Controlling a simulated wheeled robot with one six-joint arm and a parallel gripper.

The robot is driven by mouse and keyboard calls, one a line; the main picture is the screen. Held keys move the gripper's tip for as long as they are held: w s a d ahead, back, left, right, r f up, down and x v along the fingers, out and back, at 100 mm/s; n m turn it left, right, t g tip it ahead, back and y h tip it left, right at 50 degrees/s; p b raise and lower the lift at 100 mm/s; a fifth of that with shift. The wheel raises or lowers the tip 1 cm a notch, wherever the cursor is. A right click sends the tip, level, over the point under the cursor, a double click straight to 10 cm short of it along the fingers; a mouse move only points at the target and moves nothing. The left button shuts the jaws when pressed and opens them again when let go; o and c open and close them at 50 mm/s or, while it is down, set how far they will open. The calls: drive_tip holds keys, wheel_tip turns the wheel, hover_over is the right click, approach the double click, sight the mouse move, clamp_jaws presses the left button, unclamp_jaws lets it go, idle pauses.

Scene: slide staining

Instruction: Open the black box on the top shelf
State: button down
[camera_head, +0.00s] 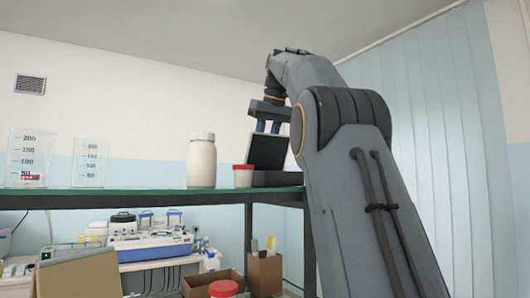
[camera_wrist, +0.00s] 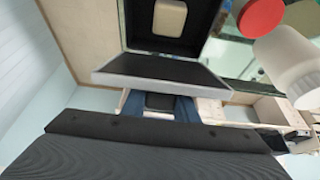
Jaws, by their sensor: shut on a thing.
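The black box (camera_head: 278,179) stands on the green top shelf (camera_head: 120,198), near its right end. Its lid (camera_head: 266,150) is raised and tilted steeply up from the base. The lid also shows in the wrist view (camera_wrist: 160,72), with the open box interior above it and a beige rounded item (camera_wrist: 170,18) inside. In the wrist view the fingers (camera_wrist: 158,104) are shut on that edge. My arm covers the right side of the box in the head view.
A small red-capped jar (camera_head: 243,176) stands close to the left of the box, with a white bottle (camera_head: 201,160) beside it. Two glass beakers (camera_head: 89,163) stand farther left. Cardboard boxes and lab equipment are below the shelf.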

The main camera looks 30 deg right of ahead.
drive_tip(key=shift+w+r+g, duration=0.1)
drive_tip(key=shift+w+g, duration=0.1)
drive_tip(key=shift+g, duration=0.1)
idle(0.5)
drive_tip(key=c, duration=1.4)
unclamp_jaws()
drive_tip(key=shift+s+r, duration=0.1)
drive_tip(key=shift+r, duration=0.25)
drive_tip(key=shift+s+r, duration=0.15)
drive_tip(key=shift+s, duration=0.05)
drive_tip(key=s+b, duration=0.3)
drive_tip(key=s, duration=0.2)
drive_tip(key=s+b, duration=0.3)
drive_tip(key=s, duration=0.2)
drive_tip(key=shift+s+d+b, duration=0.2)
drive_tip(key=shift+s+b, duration=0.2)
drive_tip(key=shift+s, duration=0.5)
